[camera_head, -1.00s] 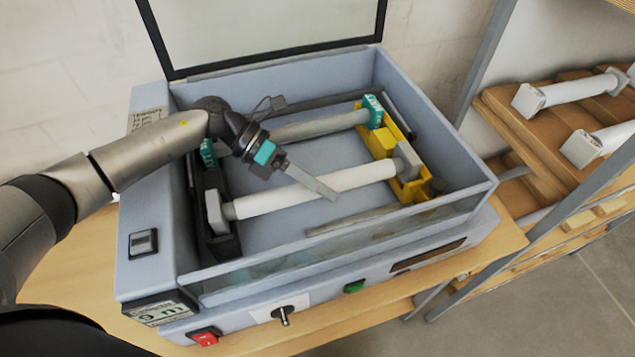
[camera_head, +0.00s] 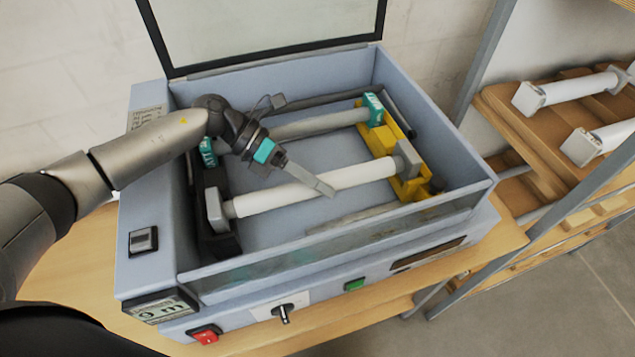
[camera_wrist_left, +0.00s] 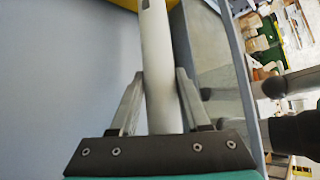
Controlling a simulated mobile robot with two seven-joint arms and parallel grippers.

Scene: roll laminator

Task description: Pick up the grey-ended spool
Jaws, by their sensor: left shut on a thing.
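The grey-ended spool (camera_head: 270,199) is a white roller with a square grey block at each end. It lies across the front of the open laminator (camera_head: 150,215), its left end by a black holder and its right end by a yellow holder (camera_head: 411,187). My left gripper (camera_head: 326,189) reaches down from the left and is shut on the spool near its middle. In the left wrist view, the fingers lie on either side of the white roller (camera_wrist_left: 157,75). I cannot tell whether the end blocks still touch their holders. My right gripper is not in view.
Behind it lies a teal-ended spool (camera_head: 322,123), parallel to it. The laminator's walls and raised lid (camera_head: 265,30) surround the rollers. A wooden rack (camera_head: 555,128) at the right holds more white spools with pale ends. The laminator stands on a wooden table.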

